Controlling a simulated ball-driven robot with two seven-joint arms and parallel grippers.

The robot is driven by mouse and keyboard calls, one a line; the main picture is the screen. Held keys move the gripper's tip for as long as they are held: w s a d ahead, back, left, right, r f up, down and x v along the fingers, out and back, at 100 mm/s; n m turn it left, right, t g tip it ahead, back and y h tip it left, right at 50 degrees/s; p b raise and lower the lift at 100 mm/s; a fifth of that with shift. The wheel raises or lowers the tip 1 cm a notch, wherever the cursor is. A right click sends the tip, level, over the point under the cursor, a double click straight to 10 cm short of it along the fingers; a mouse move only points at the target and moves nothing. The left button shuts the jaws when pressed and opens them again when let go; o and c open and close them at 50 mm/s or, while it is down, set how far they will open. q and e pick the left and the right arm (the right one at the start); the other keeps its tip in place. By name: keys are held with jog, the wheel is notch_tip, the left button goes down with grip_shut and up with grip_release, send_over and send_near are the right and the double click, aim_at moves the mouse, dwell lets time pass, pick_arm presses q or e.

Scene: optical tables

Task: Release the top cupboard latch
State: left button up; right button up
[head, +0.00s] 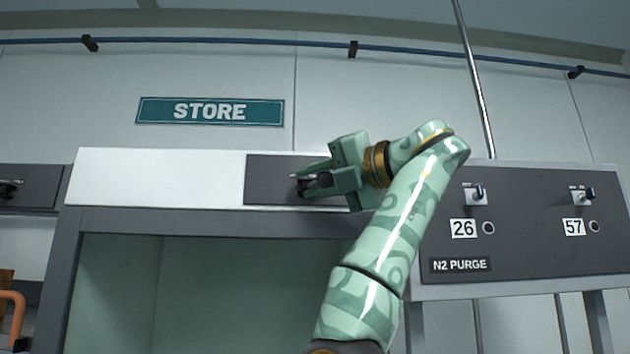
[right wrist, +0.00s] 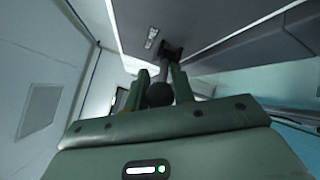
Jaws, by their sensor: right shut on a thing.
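The top cupboard latch (head: 301,187) is a small dark handle on the dark grey panel (head: 262,180) above the open cupboard, under the STORE sign. My right gripper (head: 308,185) reaches it from the right, its fingers shut on the latch and hiding much of it. In the right wrist view, the latch's dark round knob (right wrist: 159,95) sits between the two fingers, with its stem running to a mount on the dark panel (right wrist: 205,22). I cannot tell the latch's setting. My left gripper is not in view.
The cupboard (head: 200,290) below the latch looks empty where visible. To the right stands the N2 PURGE panel (head: 525,250) with switches labelled 26 and 57. Another dark panel (head: 35,188) with a dark handle is at far left, above an orange curved handle (head: 17,315).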

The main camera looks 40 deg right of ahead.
jog(key=o, duration=1)
jog(key=shift+d, duration=0.15)
jog(key=shift+s, duration=0.15)
jog(key=b+v, duration=0.9)
jog(key=v, duration=0.7)
jog(key=shift+b, duration=0.4)
